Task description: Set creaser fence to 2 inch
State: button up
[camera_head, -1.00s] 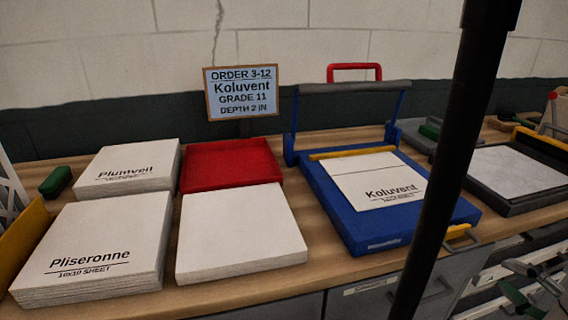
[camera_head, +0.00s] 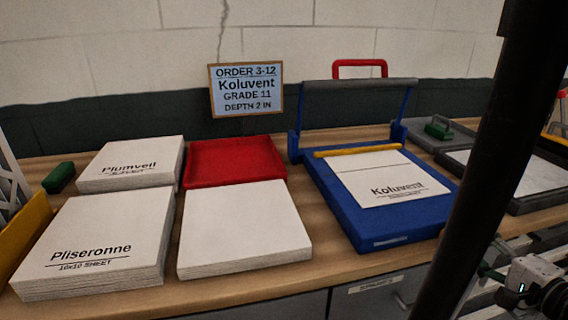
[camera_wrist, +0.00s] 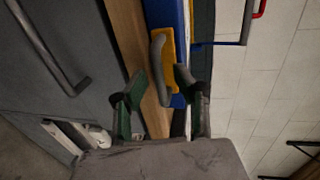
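The blue creaser (camera_head: 380,219) stands on the bench in the head view, its upright frame with a grey top bar raised at the back. A yellow fence bar (camera_head: 358,150) lies across its bed behind a white sheet labelled Koluvent (camera_head: 390,183). In the wrist view, my gripper (camera_wrist: 162,88) is open, with green-padded fingers either side of a grey curved handle (camera_wrist: 157,65) on a yellow plate (camera_wrist: 169,45) at the creaser's blue edge (camera_wrist: 158,12). I cannot tell whether the fingers touch it.
The order sign (camera_head: 246,89) reads Koluvent, grade 11, depth 2 in. White stacks, including Plumveil (camera_head: 131,163) and Pliseronne (camera_head: 93,240), and a red tray (camera_head: 234,161) fill the left. A grey drawer handle (camera_wrist: 48,50) is left of my gripper in the wrist view.

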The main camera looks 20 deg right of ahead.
jog(key=shift+w, duration=0.3)
grip_shut()
dwell(0.3)
